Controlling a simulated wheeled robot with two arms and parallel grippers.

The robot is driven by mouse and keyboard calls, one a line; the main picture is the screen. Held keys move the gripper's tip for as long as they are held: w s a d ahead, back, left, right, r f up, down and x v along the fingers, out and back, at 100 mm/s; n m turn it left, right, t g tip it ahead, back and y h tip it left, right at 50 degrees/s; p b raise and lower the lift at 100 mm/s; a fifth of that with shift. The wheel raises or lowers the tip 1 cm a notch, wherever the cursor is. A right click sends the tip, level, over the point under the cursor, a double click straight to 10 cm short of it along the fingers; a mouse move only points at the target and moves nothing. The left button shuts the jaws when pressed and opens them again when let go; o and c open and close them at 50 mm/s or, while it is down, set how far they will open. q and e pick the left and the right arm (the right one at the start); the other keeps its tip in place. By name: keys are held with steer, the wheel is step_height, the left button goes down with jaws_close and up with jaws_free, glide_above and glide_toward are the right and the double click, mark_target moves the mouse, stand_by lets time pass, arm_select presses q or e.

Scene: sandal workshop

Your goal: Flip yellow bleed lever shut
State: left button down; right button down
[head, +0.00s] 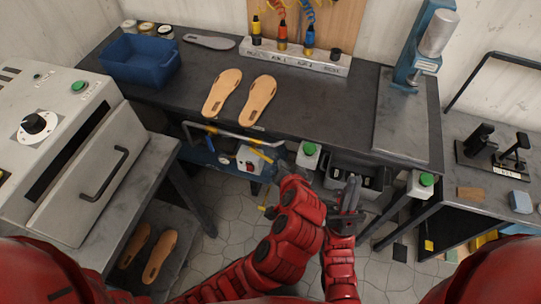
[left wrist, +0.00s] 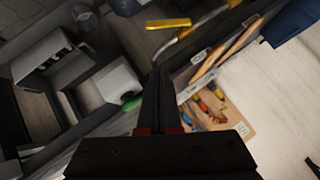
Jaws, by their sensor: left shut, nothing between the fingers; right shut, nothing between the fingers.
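The yellow bleed lever (head: 262,153) shows in the head view below the front edge of the dark bench, by a small white box with a red button (head: 248,160). In the left wrist view a yellow bar (left wrist: 168,23), apparently the lever, is near the top, beyond the fingertips and apart from them. My left gripper (head: 286,162) is just right of the lever; its red arm partly hides it. Its dark, shut fingers (left wrist: 158,95) show in the left wrist view. My right gripper (head: 350,192) is shut and empty, pointing up, further right.
A bent grey tube (head: 232,132) runs close to the lever. White boxes with green buttons (head: 308,155) (head: 421,184) stand to the right. The workbench (head: 330,105) overhangs this area and carries two tan soles (head: 222,93) and a blue bin (head: 140,62).

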arm_select(q)
steer(key=shift+s, duration=0.1)
stand_by(0.3)
steer(key=p, duration=0.3)
glide_above(270, 159)
steer(key=s+d, duration=0.2)
steer(key=s, duration=0.1)
step_height(270, 159, down, 6)
steer(key=f, duration=0.1)
steer(key=a+f+p, duration=0.1)
steer(key=w+a+f, duration=0.1)
steer(key=shift+f+p, duration=0.3)
steer(key=shift+p, duration=0.1)
